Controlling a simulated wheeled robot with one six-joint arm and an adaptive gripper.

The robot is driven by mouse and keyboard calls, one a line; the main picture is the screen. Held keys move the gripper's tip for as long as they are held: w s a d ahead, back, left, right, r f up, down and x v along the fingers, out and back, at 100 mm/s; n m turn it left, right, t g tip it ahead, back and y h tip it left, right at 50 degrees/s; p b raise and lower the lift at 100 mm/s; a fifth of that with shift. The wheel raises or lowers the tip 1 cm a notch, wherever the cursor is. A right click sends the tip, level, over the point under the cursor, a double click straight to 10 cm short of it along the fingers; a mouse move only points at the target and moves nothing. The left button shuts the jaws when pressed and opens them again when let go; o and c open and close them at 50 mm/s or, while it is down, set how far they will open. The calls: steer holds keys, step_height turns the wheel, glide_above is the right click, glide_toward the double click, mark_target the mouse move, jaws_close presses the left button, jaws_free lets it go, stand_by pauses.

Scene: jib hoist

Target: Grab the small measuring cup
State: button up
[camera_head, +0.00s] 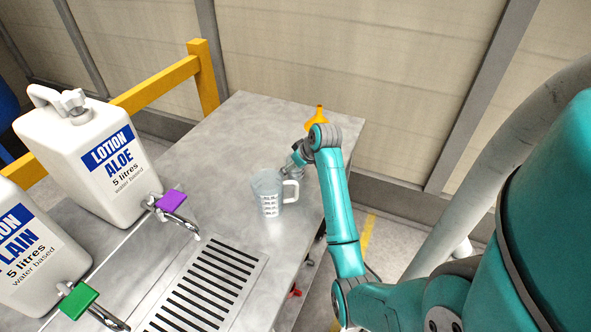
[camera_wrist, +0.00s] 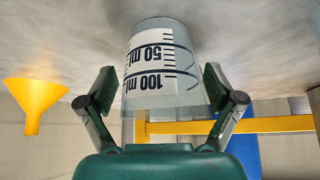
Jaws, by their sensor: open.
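The small measuring cup (camera_wrist: 160,60) is clear, with black 50 ml and 100 ml marks. The wrist view shows it upside down, its base on the grey tabletop. My gripper (camera_wrist: 159,78) is open, with one finger on each side of the cup. A slight gap shows at the left finger; the right finger looks very close to the cup wall, and I cannot tell whether it touches. In the head view my gripper (camera_head: 294,160) is low over the table behind a larger clear jug (camera_head: 268,190) with a white handle. I cannot make out the small cup there.
A yellow funnel (camera_head: 317,117) stands near the table's back right corner; it also shows in the wrist view (camera_wrist: 33,98). Two white lotion containers (camera_head: 85,155) with taps stand at the left. A slotted drain grate (camera_head: 205,290) lies in front. A yellow rail (camera_head: 165,84) runs behind.

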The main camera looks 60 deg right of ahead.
steer(key=shift+w+d+f, duration=0.1)
steer(key=shift+w+f, duration=0.1)
steer(key=shift+f, duration=0.15)
steer(key=c, duration=1)
